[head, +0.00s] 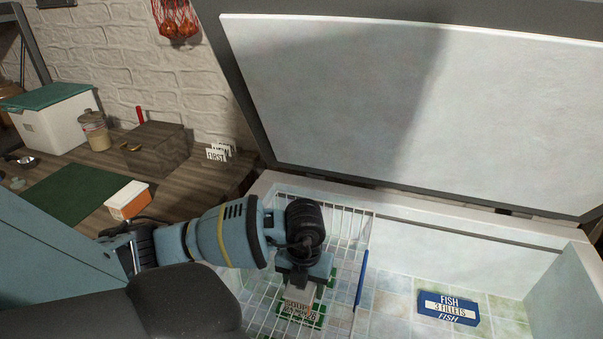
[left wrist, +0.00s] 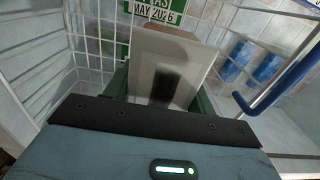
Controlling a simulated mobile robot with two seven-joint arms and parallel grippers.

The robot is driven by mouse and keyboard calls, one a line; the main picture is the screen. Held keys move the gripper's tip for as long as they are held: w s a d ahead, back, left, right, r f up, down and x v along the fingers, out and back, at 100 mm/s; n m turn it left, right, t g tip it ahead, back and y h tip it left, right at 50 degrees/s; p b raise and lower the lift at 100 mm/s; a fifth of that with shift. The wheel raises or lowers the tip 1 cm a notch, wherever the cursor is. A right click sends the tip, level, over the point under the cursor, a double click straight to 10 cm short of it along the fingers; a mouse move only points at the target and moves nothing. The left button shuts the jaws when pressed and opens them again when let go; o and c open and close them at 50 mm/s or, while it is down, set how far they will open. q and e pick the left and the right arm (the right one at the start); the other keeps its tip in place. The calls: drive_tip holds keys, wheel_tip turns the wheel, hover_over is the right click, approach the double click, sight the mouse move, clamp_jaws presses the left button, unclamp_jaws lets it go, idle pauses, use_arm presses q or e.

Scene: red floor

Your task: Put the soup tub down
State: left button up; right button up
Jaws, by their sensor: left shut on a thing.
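The soup tub (head: 299,293) is a small pale block below my left gripper (head: 302,277) in the head view. My left gripper is shut on it, inside the wire basket (head: 345,222) in the open chest freezer. In the left wrist view the tub (left wrist: 170,58) shows as a pale block with a dark shadow on it. Green packs with white print (head: 318,318) lie under and around it; one reads "MAY 2026" in the left wrist view (left wrist: 152,12). I cannot tell whether the tub touches them. The fingertips are mostly hidden. My right gripper is not in view.
The basket has a blue handle (head: 360,280) on its right. A blue fish box (head: 448,307) lies on the freezer floor, with free floor around it. The raised lid (head: 400,95) stands behind. A wooden counter at left holds a white-and-green cooler (head: 52,120) and an orange-and-white box (head: 127,200).

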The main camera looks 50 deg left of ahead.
use_arm(q)
drive_tip(key=shift+f+b, duration=0.4)
drive_tip(key=shift+f, duration=4.5)
drive_tip(key=shift+f, duration=0.2)
drive_tip(key=o, duration=1.2)
wheel_tip(320, 180, up, 12)
drive_tip(key=shift+r+p, duration=0.2)
drive_tip(key=shift+p, duration=0.4)
